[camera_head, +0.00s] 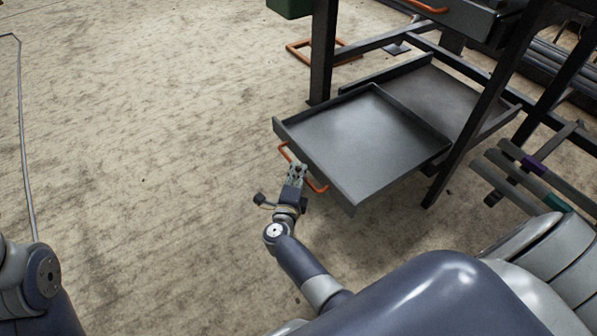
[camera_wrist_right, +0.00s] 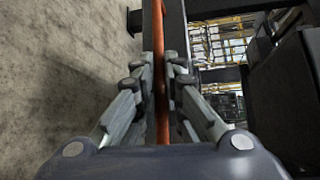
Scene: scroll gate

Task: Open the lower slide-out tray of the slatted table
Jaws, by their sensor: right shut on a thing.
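The lower slide-out tray (camera_head: 360,140) is a grey metal tray that stands pulled out from under the table frame (camera_head: 322,55). Its front edge faces my right arm. An orange bar handle (camera_head: 316,185) runs along that front. My right gripper (camera_head: 297,170) is at the middle of the handle. In the right wrist view the orange handle (camera_wrist_right: 160,50) passes between the fingers of my right gripper (camera_wrist_right: 167,75), which are shut on it. The fingers hide part of the handle in the head view. My left gripper is not in view; only part of my left arm shows at the left edge.
An upper drawer with an orange handle (camera_head: 425,6) is at the top of the table. A dark table leg (camera_head: 470,130) stands right of the tray. A slatted rack (camera_head: 530,175) is at the right. A green box (camera_head: 289,7) shows at the top. Floor at left is open.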

